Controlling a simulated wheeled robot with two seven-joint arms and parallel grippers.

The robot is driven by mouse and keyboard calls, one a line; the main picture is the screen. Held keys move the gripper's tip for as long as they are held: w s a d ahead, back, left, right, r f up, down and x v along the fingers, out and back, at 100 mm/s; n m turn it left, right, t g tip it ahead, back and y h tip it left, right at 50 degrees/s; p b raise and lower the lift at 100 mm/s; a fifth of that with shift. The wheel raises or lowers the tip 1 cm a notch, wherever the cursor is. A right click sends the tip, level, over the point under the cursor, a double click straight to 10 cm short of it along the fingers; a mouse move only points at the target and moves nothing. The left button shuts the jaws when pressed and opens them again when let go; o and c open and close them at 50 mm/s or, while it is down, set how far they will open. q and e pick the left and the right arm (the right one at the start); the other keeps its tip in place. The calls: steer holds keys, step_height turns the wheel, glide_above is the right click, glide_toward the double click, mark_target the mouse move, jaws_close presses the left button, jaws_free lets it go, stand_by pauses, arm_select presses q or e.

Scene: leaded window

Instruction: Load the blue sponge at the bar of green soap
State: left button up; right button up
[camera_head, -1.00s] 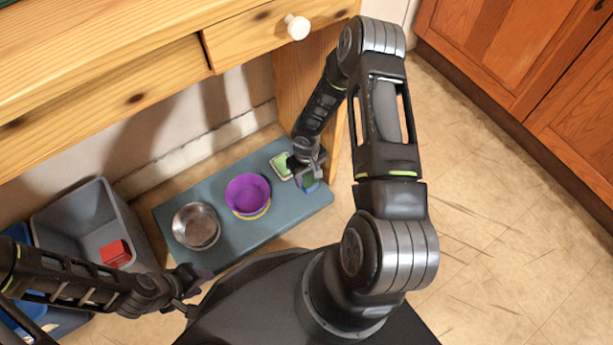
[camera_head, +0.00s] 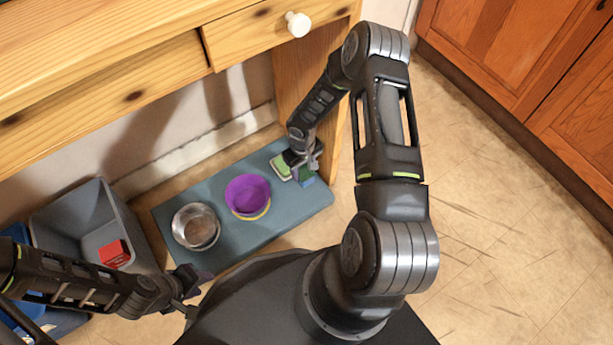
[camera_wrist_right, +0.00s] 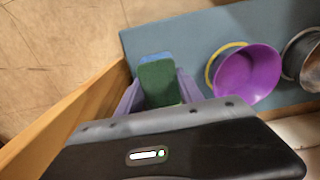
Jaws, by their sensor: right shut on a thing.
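The blue sponge (camera_head: 307,181), with a dark green face, is in my right gripper (camera_head: 304,170) at the right end of the grey-blue mat (camera_head: 240,240). In the right wrist view the sponge (camera_wrist_right: 158,82) sits between the two fingers of the right gripper (camera_wrist_right: 158,95), its blue edge showing beyond the green. The green soap (camera_head: 281,168) lies on the mat just left of the sponge, partly hidden by the gripper. Whether sponge and soap touch cannot be told. My left gripper (camera_head: 188,290) is at the lower left, away from both; its fingers are unclear.
A purple bowl (camera_head: 247,190) and a metal bowl (camera_head: 196,226) stand on the mat to the left. A grey bin (camera_head: 90,225) holding a red box (camera_head: 114,253) stands further left. A wooden desk panel (camera_head: 330,110) rises close beside the right gripper.

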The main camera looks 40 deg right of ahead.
steer(key=w+b, duration=0.3)
steer(key=w, duration=0.8)
steer(key=shift+a+b, duration=0.15)
steer(key=shift+b, duration=0.25)
steer(key=shift+f+b, duration=1.15)
steer(key=shift+f, duration=0.55)
steer(key=shift+f+b, duration=0.65)
steer(key=shift+f, duration=0.6)
steer(key=shift+f+b, duration=0.55)
steer(key=shift+b, duration=0.15)
steer(key=shift+r, duration=0.1)
